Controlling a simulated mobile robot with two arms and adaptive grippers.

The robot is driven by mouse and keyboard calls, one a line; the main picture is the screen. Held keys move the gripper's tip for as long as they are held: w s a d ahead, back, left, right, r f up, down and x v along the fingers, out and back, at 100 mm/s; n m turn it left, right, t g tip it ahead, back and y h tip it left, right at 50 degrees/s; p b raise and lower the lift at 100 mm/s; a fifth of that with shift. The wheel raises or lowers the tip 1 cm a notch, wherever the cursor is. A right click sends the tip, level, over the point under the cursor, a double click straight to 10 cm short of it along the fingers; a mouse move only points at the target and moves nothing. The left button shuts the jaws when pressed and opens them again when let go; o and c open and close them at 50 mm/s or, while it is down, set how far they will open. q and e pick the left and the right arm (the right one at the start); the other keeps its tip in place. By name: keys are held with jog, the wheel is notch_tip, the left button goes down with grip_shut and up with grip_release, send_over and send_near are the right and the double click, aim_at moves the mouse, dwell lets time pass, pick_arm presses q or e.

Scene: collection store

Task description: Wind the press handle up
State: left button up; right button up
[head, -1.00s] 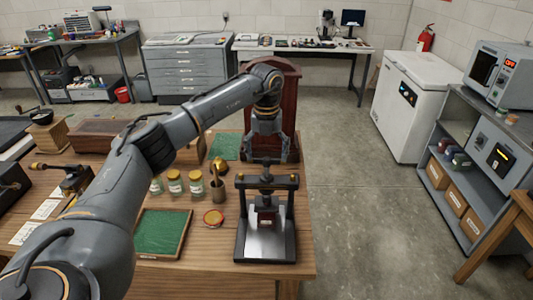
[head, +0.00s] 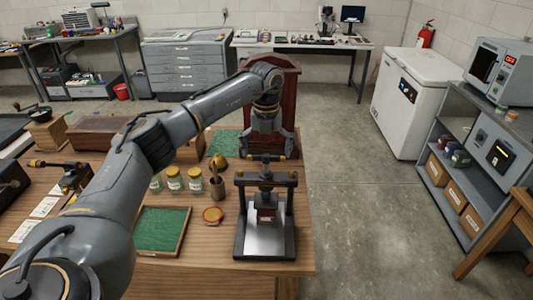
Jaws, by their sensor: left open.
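The small black press (head: 239,222) stands near the right front part of the wooden table, with a bright metal bed and a dark red block under its screw. Its crossbar has brass-coloured ends, and the dark handle (head: 266,160) sits at the top of the screw. My left gripper (head: 266,155) points down right over the handle, with its fingers apart on either side. It partly hides the handle, and I cannot tell whether the fingers touch it. My right gripper is not in view.
A tall dark red wooden piece (head: 287,100) stands behind the gripper. The floor to the right is clear.

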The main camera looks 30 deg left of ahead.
aim_at(267, 155)
pick_arm(q)
notch_tip(267, 155, up, 12)
jog(key=shift+f, duration=0.25)
jog(key=shift+w, duration=0.1)
dwell(0.4)
